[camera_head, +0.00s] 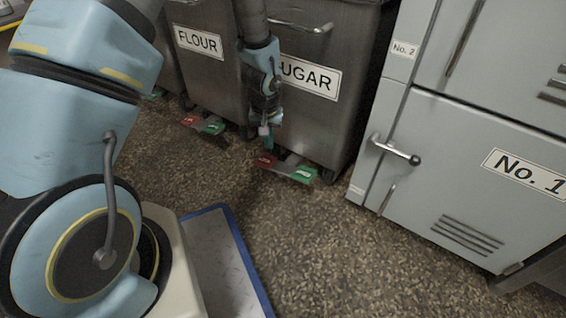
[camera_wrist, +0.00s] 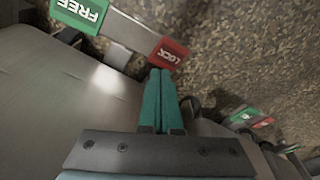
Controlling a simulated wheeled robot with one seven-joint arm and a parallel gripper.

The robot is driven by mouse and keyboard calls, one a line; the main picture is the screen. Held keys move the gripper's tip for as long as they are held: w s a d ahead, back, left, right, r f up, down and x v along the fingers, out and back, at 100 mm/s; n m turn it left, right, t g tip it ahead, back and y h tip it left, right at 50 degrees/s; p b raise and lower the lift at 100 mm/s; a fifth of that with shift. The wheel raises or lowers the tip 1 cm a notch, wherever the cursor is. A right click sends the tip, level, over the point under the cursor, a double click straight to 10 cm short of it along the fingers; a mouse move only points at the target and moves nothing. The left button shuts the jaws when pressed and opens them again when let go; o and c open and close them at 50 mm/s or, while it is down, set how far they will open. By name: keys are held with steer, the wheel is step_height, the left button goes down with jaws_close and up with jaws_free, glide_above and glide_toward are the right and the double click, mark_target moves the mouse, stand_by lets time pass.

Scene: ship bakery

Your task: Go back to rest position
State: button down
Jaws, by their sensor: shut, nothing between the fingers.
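My gripper (camera_head: 267,138) hangs fingers-down in front of the sugar bin (camera_head: 338,108) in the head view, covering the start of its label. Its fingertips are close to the red pedal of that bin. In the wrist view my gripper (camera_wrist: 161,75) shows its two teal fingers side by side, shut and empty. The red LOCK pedal (camera_wrist: 169,53) lies just beyond the fingertips; I cannot tell whether they touch. The green FREE pedal (camera_wrist: 82,12) is to its left.
The flour bin (camera_head: 205,75) stands left of the sugar bin, with its own red and green pedals (camera_head: 203,124) near the floor. Grey lockers (camera_head: 470,170) with a protruding handle (camera_head: 397,150) stand at the right. Speckled floor (camera_head: 330,240) in front is clear.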

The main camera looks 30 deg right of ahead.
steer(key=shift+r+p, duration=0.65)
steer(key=shift+r, duration=0.3)
steer(key=shift+r, duration=0.1)
steer(key=w+a+r+n+p, duration=0.1)
steer(key=w+a+r+p, duration=0.15)
steer(key=a+r, duration=0.55)
steer(key=w+a+r+n+p, duration=0.1)
steer(key=a+r+p, duration=0.2)
steer(key=a+r, duration=0.45)
steer(key=s+a+r+n+p, duration=0.2)
steer(key=s+a+r+p, duration=0.2)
steer(key=a+r, duration=0.5)
steer(key=s+a+r+n+p, duration=0.1)
steer(key=s+a+r+p, duration=0.25)
steer(key=a+r, duration=0.45)
step_height(320, 180, up, 39)
steer(key=d+p, duration=0.2)
steer(key=p, duration=3.5)
steer(key=shift+d+r+y, duration=0.15)
steer(key=shift+d+y, duration=0.05)
steer(key=shift+y, duration=0.2)
steer(key=shift+w, duration=0.1)
